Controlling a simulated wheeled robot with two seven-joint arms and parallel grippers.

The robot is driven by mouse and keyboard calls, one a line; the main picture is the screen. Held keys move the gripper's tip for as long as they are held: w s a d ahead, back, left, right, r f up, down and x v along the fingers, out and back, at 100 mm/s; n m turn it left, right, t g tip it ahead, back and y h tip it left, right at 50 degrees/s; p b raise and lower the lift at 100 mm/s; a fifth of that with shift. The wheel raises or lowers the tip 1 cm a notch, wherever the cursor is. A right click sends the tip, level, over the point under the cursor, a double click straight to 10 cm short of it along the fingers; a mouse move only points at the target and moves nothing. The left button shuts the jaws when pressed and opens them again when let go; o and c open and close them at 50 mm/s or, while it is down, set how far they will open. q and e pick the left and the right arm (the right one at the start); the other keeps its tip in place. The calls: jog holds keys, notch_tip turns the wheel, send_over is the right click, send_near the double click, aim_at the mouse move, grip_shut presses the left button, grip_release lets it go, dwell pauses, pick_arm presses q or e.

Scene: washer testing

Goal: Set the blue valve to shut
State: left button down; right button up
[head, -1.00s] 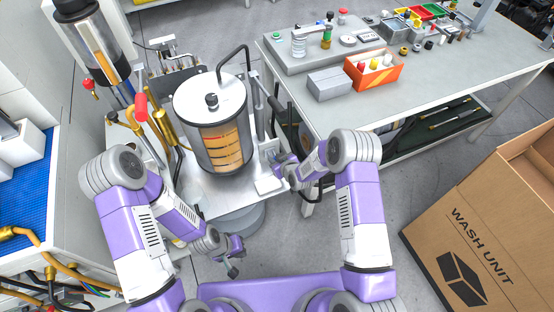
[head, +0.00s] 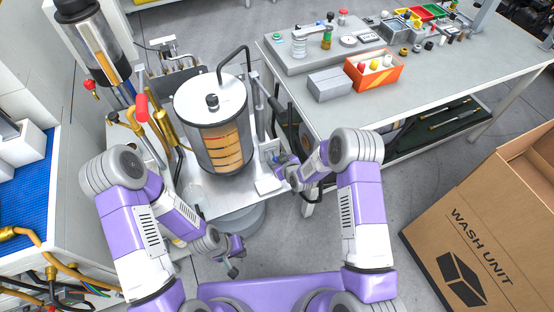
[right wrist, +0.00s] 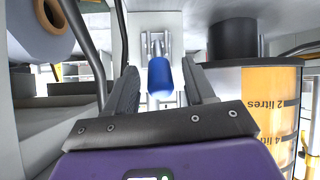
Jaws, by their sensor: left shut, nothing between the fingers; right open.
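The blue valve handle (right wrist: 158,77) shows in the right wrist view, on a metal fitting in front of a pale upright plate. My right gripper (head: 272,160) is at the right side of the clear tank in the head view. It is open, with one finger on each side of the blue handle in the right wrist view; I cannot tell whether either finger touches it. In the head view the blue handle is hidden or too small to make out. My left gripper (head: 234,271) is shut and empty, low in front of the rig, away from the valve.
The clear tank (head: 215,140) with orange level marks stands left of my right gripper. A grey workbench (head: 420,90) with an orange box (head: 372,72) is at the right. A red-handled valve (head: 141,107) is left of the tank. A carton (head: 490,225) stands on the floor at right.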

jog(key=p+v, duration=0.1)
jog(key=v, duration=0.5)
jog(key=shift+s+d+p, duration=0.15)
jog(key=shift+s+p, duration=0.1)
jog(key=shift+p, duration=0.05)
jog(key=shift+r, duration=0.15)
